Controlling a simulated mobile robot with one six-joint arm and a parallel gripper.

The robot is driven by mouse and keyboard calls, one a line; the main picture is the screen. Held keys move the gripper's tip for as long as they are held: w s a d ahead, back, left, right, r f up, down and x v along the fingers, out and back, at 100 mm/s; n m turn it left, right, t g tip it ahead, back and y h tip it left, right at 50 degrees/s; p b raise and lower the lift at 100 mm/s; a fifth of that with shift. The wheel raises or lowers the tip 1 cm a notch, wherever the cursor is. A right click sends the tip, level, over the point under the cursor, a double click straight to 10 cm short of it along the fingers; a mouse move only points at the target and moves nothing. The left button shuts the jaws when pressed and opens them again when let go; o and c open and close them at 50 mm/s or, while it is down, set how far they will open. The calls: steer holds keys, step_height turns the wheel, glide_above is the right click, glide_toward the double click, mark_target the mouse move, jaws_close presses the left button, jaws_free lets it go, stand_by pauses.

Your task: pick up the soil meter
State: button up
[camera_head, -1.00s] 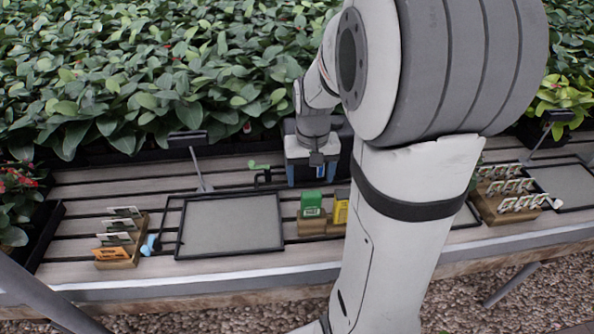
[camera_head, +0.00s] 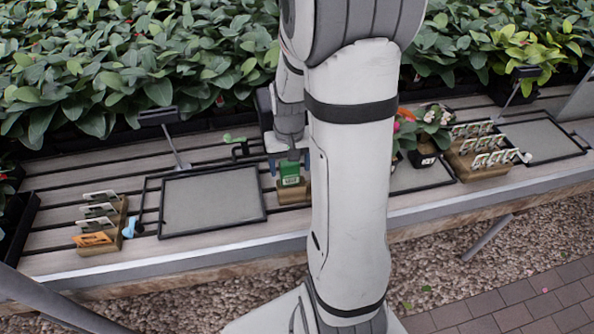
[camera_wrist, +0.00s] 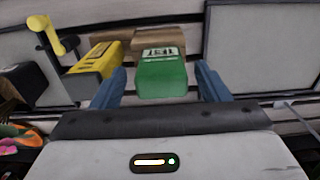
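A green boxy device (camera_head: 290,174) with a pale label stands in a small wooden holder (camera_head: 287,195) on the slatted bench. It looks like the soil meter, but the label is too small to read for certain. My gripper (camera_head: 289,160) is over it from behind. In the wrist view the green device (camera_wrist: 162,80) lies between the two blue fingers of my gripper (camera_wrist: 160,85), with a gap on each side. The gripper is open and holds nothing. A yellow device (camera_wrist: 97,62) sits beside the green one in the wrist view; in the head view my arm hides it.
A dark-rimmed grey tray (camera_head: 212,202) lies left of the holder. A wooden rack with cards (camera_head: 100,222) is farther left. A potted flower (camera_head: 423,140) and a rack of white-topped tags (camera_head: 480,155) stand to the right. Dense leafy plants fill the back.

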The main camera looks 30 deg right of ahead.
steer(key=c, duration=1)
